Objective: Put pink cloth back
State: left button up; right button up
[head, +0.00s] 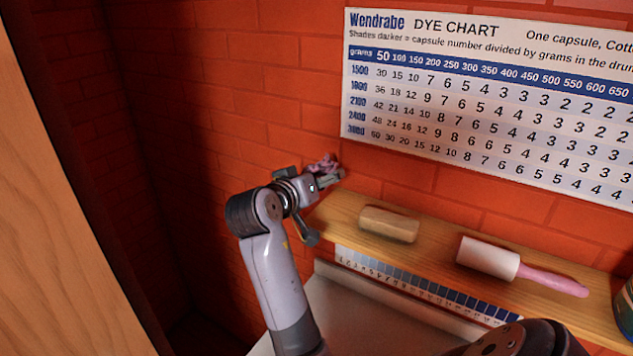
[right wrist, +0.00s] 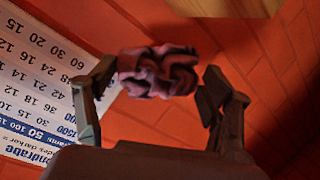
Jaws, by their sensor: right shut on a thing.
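The pink cloth (head: 322,163) is a small crumpled bundle at the tip of my right gripper (head: 332,178), in front of the brick wall and just left of the shelf's left end in the head view. In the right wrist view the cloth (right wrist: 158,72) sits between the two fingers of the right gripper (right wrist: 160,88), dark mauve and bunched up. The gripper is shut on it. The cloth is clear of the shelf in the picture; its gap to the wall cannot be judged. My left gripper is not in view.
A wooden shelf (head: 340,216) holds a wooden block (head: 389,224) and a white roller with a pink handle (head: 487,258). A can (head: 625,310) is at the right edge. A dye chart (head: 490,100) hangs above.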

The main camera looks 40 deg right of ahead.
jog(key=shift+f, duration=0.6)
jog(key=shift+f+b, duration=0.4)
jog(key=shift+f, duration=0.2)
jog(key=o, duration=1)
jog(key=shift+o, duration=0.2)
jog(key=shift+r, duration=0.15)
